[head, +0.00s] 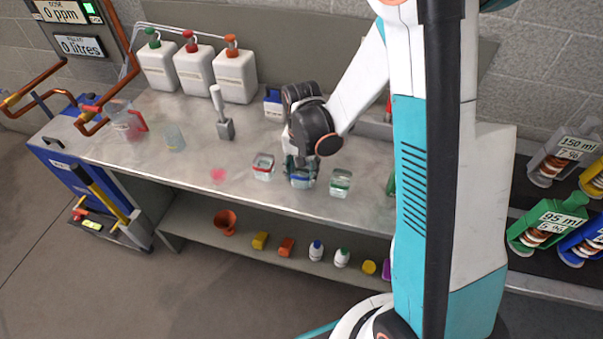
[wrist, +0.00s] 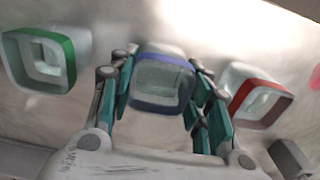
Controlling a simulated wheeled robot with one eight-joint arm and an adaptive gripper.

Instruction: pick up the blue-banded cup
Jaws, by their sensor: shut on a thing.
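The blue-banded cup (head: 301,181) is a small clear square cup in the middle of the metal bench, near its front edge. In the wrist view the cup (wrist: 161,82) sits between the two teal fingers, its blue band around the rim. My gripper (head: 301,168) reaches down over it from behind in the head view. It also shows in the wrist view (wrist: 163,92), its fingers shut on the cup's sides. I cannot tell whether the cup's base touches the bench.
A red-banded cup (head: 263,167) stands close to the left and a green-banded cup (head: 340,183) close to the right. A grey-headed tool (head: 222,113), a clear beaker (head: 173,138) and a pink spot (head: 218,175) are further left. White canisters (head: 235,76) stand along the back.

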